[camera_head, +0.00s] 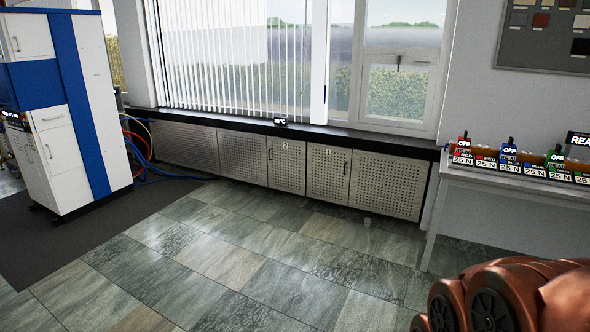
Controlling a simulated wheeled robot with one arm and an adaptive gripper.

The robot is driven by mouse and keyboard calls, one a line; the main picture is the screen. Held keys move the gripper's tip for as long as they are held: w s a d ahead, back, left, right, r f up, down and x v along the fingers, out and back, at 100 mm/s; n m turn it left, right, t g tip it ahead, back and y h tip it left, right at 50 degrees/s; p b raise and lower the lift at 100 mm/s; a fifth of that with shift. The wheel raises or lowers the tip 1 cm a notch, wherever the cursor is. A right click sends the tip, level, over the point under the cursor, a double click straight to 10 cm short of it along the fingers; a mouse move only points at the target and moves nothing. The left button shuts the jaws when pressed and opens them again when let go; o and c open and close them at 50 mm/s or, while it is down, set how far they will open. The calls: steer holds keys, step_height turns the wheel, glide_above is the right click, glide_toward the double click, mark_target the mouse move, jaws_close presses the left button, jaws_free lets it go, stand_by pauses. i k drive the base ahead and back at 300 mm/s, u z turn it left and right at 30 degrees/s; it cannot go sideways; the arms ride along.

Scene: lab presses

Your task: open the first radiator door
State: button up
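A row of perforated metal radiator panels and doors runs under the window ledge in the head view. One door (286,172) has a dark vertical handle (270,155) at its left edge. The door to its right (325,178) has a dark handle (345,168) at its right edge. Both doors look shut. Small marks on them are too small to read, so I cannot tell which is the first. Copper-coloured parts of my arm show at the bottom right, well apart from the doors. My gripper's fingers are not in view.
A white and blue cabinet (75,110) stands on a dark mat (60,225) at the left, with cables beside it. A table (520,185) with several switch units stands at the right. The tiled floor (240,260) before the radiator is clear.

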mark_target(329, 167)
steer(key=u, duration=0.15)
steer(key=i, duration=4.05)
steer(key=z, duration=0.25)
steer(key=i, duration=1.5)
steer(key=z, duration=0.1)
